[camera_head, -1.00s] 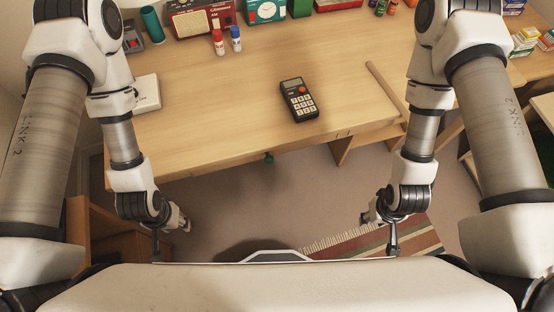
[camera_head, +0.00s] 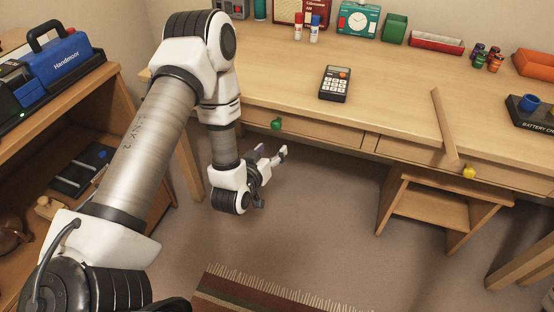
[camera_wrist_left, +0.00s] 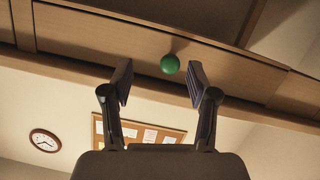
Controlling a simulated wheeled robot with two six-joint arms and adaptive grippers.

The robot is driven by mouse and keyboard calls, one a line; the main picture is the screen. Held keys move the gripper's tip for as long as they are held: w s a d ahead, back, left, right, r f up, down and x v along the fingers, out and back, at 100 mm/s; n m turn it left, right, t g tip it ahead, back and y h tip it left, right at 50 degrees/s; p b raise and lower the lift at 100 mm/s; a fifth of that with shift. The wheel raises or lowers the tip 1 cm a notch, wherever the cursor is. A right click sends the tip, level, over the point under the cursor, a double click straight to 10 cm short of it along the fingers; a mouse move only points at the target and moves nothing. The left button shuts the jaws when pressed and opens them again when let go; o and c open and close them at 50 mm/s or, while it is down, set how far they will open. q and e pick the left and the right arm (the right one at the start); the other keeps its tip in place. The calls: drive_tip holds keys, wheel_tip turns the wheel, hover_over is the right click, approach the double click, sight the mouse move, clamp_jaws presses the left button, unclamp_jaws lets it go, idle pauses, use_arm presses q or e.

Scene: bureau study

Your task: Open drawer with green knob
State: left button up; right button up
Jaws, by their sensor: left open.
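The green knob (camera_head: 276,124) sits on the front of a closed drawer (camera_head: 318,129) under the desk top, left of centre in the head view. My left gripper (camera_head: 275,153) is open and empty, a little below the knob and apart from it. In the left wrist view, the green knob (camera_wrist_left: 170,64) shows ahead between the two open fingertips (camera_wrist_left: 158,82), nearer the right one, with the drawer front (camera_wrist_left: 110,40) behind it. My right gripper is out of view.
A yellow knob (camera_head: 469,172) marks another drawer at the right. A calculator (camera_head: 335,83) and a wooden bar (camera_head: 445,125) lie on the desk; the bar reaches the front edge. A shelf unit (camera_head: 95,92) stands at the left. Floor below the green-knob drawer is clear.

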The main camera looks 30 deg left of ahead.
sight(274, 127)
use_arm(q)
drive_tip(key=w+a+t+b, duration=0.1)
drive_tip(key=w+a+n+t+y+b, duration=0.1)
drive_tip(key=shift+w+a+r+t, duration=0.15)
drive_tip(key=shift+a+r+t, duration=0.1)
drive_tip(key=shift+r+t, duration=0.15)
drive_tip(key=b+x, duration=0.1)
drive_tip(key=x, duration=0.6)
drive_tip(key=shift+w+a+r, duration=0.1)
drive_tip(key=shift+a+r, duration=0.05)
drive_tip(key=shift+a, duration=0.05)
clamp_jaws()
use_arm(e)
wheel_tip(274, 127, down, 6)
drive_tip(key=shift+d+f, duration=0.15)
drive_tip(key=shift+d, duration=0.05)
